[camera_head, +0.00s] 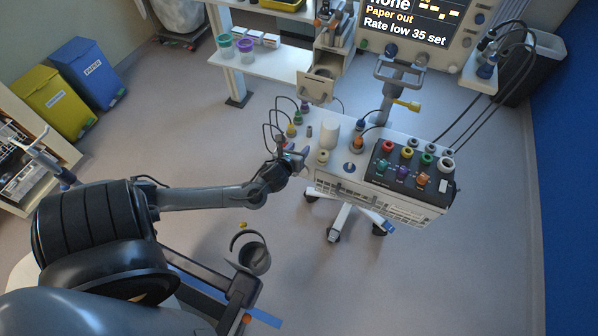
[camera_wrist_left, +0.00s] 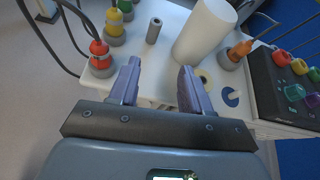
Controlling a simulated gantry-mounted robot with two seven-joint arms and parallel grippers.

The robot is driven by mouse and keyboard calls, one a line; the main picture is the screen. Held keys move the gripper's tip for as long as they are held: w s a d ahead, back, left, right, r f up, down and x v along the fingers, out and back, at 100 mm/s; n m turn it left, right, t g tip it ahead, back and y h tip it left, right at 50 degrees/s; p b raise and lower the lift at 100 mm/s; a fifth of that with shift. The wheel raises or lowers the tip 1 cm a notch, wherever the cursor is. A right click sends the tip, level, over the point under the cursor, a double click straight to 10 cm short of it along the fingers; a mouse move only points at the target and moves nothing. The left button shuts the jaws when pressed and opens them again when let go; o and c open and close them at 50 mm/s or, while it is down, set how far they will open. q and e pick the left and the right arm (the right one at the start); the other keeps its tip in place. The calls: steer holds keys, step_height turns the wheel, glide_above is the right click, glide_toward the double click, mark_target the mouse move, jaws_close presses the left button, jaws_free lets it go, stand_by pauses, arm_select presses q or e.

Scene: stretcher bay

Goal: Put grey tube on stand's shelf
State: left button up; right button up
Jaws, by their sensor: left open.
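A small grey tube (camera_head: 309,131) stands upright on the white shelf (camera_head: 338,166) of the wheeled stand, near its left side. In the left wrist view the grey tube (camera_wrist_left: 154,31) is beyond the fingertips, and the bare white shelf (camera_wrist_left: 150,62) shows between the fingers. My left gripper (camera_head: 300,153) is at the left edge of the shelf. In the left wrist view its fingers (camera_wrist_left: 160,68) are apart with nothing between them. The tube is not touched. My right gripper does not show.
A white cylinder (camera_wrist_left: 205,32) stands right of the tube. Red (camera_wrist_left: 100,54) and yellow (camera_wrist_left: 114,22) capped connectors with cables stand on the left. A cream ring (camera_head: 323,156) lies near the front edge. A dark box with coloured knobs (camera_head: 408,166) fills the right side.

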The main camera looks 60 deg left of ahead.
arm_select(q)
steer(key=s+d+f+n+g+h, duration=0.1)
steer(key=s+d+n+g+h, duration=0.2)
steer(key=d+n, duration=0.5)
steer(key=s+d+f+n+g+h, duration=0.15)
steer(key=s+d+n, duration=0.3)
steer(key=d, duration=0.65)
steer(key=s+d+r+n+g+h, duration=0.2)
steer(key=s+d+r+n+h, duration=0.1)
steer(key=s+d+r+n, duration=0.5)
steer(key=d+n, duration=0.3)
steer(key=n, duration=0.1)
steer(key=shift+s+r, duration=0.2)
steer(key=shift+s, duration=0.2)
steer(key=shift+d+n+h, duration=0.1)
steer(key=shift+n+h, duration=0.15)
step_height(320, 180, up, 19)
steer(key=p, duration=1.8)
steer(key=shift+f+p, duration=0.2)
steer(key=shift+p, duration=0.1)
